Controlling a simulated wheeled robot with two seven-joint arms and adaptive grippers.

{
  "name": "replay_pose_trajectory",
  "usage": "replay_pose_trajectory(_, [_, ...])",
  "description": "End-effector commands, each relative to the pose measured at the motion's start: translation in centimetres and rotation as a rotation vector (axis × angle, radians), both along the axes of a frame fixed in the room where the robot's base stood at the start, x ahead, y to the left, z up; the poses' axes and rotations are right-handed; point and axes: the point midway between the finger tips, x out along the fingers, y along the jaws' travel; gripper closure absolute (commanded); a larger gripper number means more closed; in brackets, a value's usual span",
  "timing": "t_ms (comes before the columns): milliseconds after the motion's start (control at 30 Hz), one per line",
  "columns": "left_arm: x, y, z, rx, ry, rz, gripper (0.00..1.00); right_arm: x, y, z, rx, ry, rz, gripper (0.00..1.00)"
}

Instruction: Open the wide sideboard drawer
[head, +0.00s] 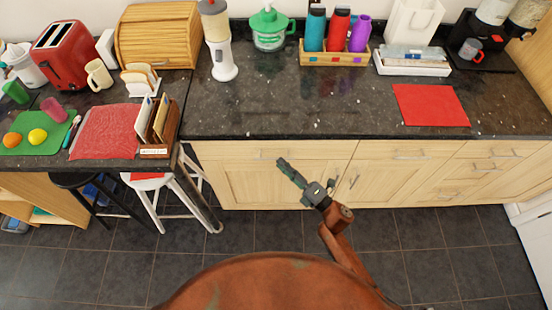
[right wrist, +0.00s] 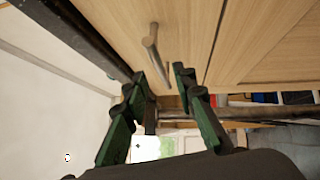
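The wide drawer (head: 235,150) is a pale wood front under the dark worktop, left of the other drawers in the head view. It looks shut. My right gripper (head: 283,165) reaches up to the drawer front. In the right wrist view its two green and dark fingers (right wrist: 160,75) are spread, with the handle ahead of the gap between them. Whether they touch it is unclear. My left gripper is not in view.
The dark worktop (head: 300,110) overhangs the drawers; its edge (right wrist: 85,40) runs close by the fingers. Cupboard doors (head: 240,185) lie below and another drawer (head: 385,150) to the right. A white stool (head: 150,183) stands at left. The tiled floor (head: 430,240) is clear.

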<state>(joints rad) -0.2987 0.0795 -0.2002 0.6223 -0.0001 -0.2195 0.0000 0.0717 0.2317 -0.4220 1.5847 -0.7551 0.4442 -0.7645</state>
Motion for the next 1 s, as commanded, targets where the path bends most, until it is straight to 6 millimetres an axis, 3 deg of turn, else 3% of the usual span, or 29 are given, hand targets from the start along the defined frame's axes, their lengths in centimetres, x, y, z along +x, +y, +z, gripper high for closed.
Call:
replay_pose_trajectory(233, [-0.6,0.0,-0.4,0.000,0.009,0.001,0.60,2.4,2.4,0.3,0.002,0.004,-0.002,0.75])
replay_pose_trajectory(633, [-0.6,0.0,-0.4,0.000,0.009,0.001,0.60,3.0,2.9,0.5,0.001,0.005,-0.002,0.75])
replay_pose_trajectory(1000, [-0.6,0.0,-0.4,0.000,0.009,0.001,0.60,2.9,2.9,0.4,0.002,0.006,-0.002,1.00])
